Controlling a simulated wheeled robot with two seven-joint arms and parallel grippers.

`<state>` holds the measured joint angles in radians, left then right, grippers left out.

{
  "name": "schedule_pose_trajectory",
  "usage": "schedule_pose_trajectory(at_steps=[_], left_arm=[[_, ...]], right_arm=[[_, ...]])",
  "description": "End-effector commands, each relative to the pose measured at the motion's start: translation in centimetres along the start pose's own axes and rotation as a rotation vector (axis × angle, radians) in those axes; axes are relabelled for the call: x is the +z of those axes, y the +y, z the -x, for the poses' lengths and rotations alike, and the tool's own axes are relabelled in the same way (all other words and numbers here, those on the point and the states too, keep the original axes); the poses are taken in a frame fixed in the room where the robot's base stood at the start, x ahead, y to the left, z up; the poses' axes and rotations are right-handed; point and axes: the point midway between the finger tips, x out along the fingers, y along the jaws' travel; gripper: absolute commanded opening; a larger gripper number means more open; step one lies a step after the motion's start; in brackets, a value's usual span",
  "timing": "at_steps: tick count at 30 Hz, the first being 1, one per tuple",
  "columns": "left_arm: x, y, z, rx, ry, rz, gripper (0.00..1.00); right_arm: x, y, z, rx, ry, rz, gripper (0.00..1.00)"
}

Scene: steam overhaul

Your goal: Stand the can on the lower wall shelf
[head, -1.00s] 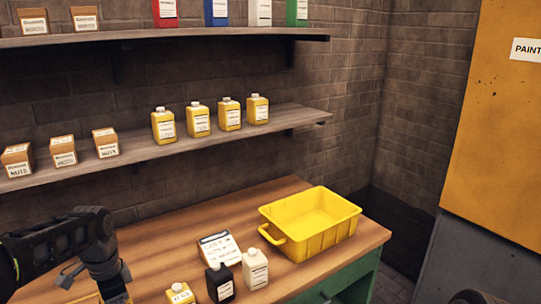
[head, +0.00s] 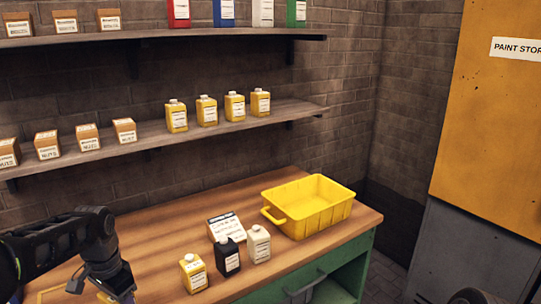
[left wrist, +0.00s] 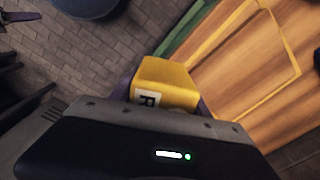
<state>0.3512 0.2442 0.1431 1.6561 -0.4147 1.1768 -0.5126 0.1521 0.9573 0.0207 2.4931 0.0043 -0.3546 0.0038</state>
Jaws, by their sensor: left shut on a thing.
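In the left wrist view my left gripper (left wrist: 164,95) is shut on a yellow can (left wrist: 166,76) with a white label and a black letter. The can's far end shows; the gripper body hides the rest. In the head view my left arm comes in at the lower left, and its gripper (head: 122,297) is cut by the bottom edge, so the held can is not clear there. The lower wall shelf (head: 152,133) carries several yellow capped cans (head: 208,110) and several brown boxes (head: 87,138). Bare board shows between the boxes and cans.
The upper shelf (head: 200,42) overhangs. A paint cabinet (head: 495,130) stands right.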

Motion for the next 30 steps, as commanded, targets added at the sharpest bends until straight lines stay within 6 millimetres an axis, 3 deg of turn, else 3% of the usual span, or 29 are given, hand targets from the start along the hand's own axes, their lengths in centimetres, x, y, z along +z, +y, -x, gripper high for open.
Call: schedule_pose_trajectory(at_steps=[8,14,18,21,30], left_arm=[[-2.8,2.2,-1.6,-0.002,0.004,0.346,0.0],[-7.5,7.9,-3.8,0.007,-0.001,0.559,0.0],[-9.6,11.8,-4.7,0.011,-0.013,0.498,0.0],[-10.3,13.3,-5.0,0.013,-0.017,0.459,0.0],[-10.6,13.9,-4.8,0.013,-0.014,0.443,0.0]], right_arm=[[0.0,0.0,0.0,0.0,0.0,0.0,0.36],[0.0,0.0,0.0,0.0,0.0,0.0,0.36],[0.0,0.0,0.0,0.0,0.0,0.0,0.36],[0.0,0.0,0.0,0.0,0.0,0.0,0.36],[0.0,0.0,0.0,0.0,0.0,0.0,0.36]])
